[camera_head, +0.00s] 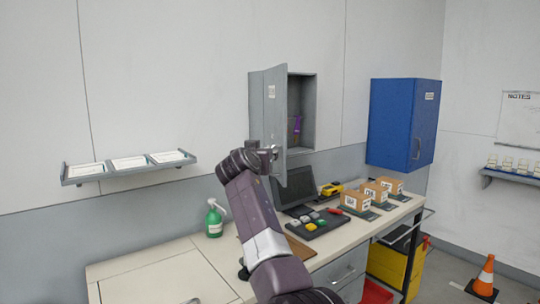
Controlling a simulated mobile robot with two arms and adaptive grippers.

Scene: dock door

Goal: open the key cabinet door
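The grey key cabinet (308,92) hangs on the wall above the bench. Its door (275,90) is hinged on the left and stands swung well out, with a small label on it. The cabinet's inside shows, with a small purple item (297,125) low in it. My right gripper (270,153) is at the lower part of the door, in front of its outer face. I cannot tell whether it touches the door or holds a handle; its fingers are small and partly hidden. My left gripper is not in view.
A blue cabinet (404,122) hangs to the right. On the bench (170,262) stand a green spray bottle (214,219), a dark monitor (296,188), a button panel (311,222) and several cartons (375,191). A wall shelf (128,167) holds papers. A traffic cone (485,277) stands on the floor.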

